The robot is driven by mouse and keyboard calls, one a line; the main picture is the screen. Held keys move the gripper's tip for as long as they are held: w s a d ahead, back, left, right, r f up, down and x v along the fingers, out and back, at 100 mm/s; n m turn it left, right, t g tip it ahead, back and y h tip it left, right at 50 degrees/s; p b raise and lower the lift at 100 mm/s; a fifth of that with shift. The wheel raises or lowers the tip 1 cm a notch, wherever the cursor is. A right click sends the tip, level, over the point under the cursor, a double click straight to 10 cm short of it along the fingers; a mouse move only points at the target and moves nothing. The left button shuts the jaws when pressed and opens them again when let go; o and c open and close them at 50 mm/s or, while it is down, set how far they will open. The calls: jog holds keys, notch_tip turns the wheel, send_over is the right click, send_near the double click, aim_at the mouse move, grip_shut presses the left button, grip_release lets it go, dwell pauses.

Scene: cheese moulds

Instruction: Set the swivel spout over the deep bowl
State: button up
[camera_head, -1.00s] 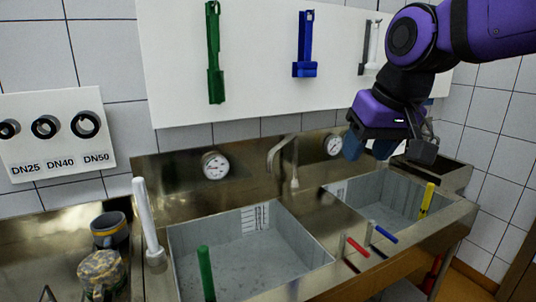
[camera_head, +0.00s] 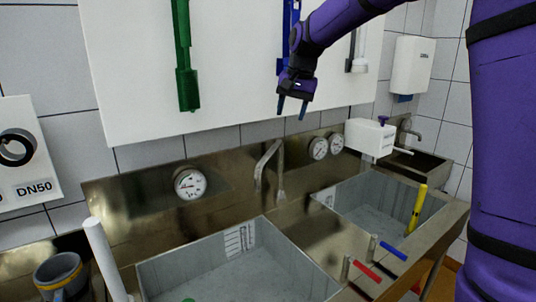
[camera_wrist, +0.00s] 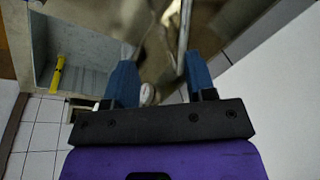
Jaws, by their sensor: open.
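The swivel spout (camera_head: 267,158) is a bent metal pipe at the back ledge, between the two sunken bowls. Its upright stands at the right, and its bent end hangs to the left, towards the left bowl (camera_head: 178,262). The right bowl (camera_head: 345,200) lies on its other side. Both have scale marks inside; I cannot tell which is deeper. My gripper (camera_head: 291,108) is open and empty, pointing down above the spout, in front of the white board. In the wrist view, a shiny bar, likely the spout (camera_wrist: 184,28), shows between the blue fingers (camera_wrist: 160,80).
Dial gauges (camera_head: 189,184) sit on the steel backsplash. Red (camera_head: 366,270) and blue (camera_head: 392,251) handles and a yellow rod (camera_head: 417,208) stand near the right bowl. A white upright tube (camera_head: 105,258) stands at left. Green (camera_head: 187,85) and blue tools hang on the board.

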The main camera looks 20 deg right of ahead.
jog(key=m, duration=0.1)
send_near(267, 154)
jog(key=shift+g, duration=0.4)
jog(key=f, duration=0.3)
jog(key=w+f, duration=0.1)
jog(key=f, duration=0.2)
jog(key=a+f, duration=0.1)
jog(key=f, duration=0.2)
jog(key=shift+w+f, duration=0.25)
jog(key=shift+w, duration=0.15)
grip_shut()
